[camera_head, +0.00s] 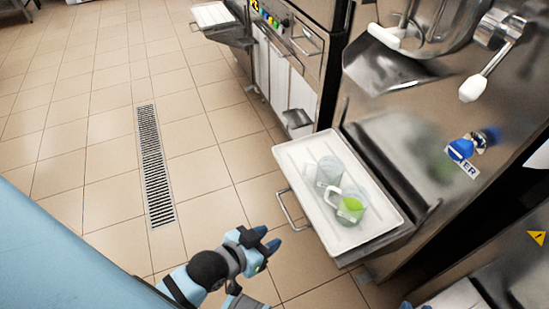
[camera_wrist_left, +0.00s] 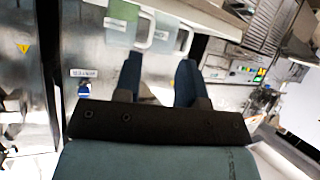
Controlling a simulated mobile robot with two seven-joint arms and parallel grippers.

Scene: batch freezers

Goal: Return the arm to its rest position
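My left gripper (camera_head: 267,239) is in the lower middle of the head view, left of the white tray (camera_head: 290,153) and apart from it. In the left wrist view its two blue fingers (camera_wrist_left: 158,80) are spread with nothing held between them. Two clear jugs with handles stand on the tray: an empty-looking one (camera_head: 328,168) and one with green contents (camera_head: 352,204). The jugs also show beyond the fingers in the left wrist view, at the top. Small dark tips at the bottom edge of the head view may be my right gripper; its state is not visible.
A steel machine (camera_head: 450,110) with a chute and a white-knobbed lever (camera_head: 473,88) stands behind the tray. A metal handle (camera_head: 291,211) sticks out at the tray's left. Another machine with a white tray (camera_head: 213,15) is farther back.

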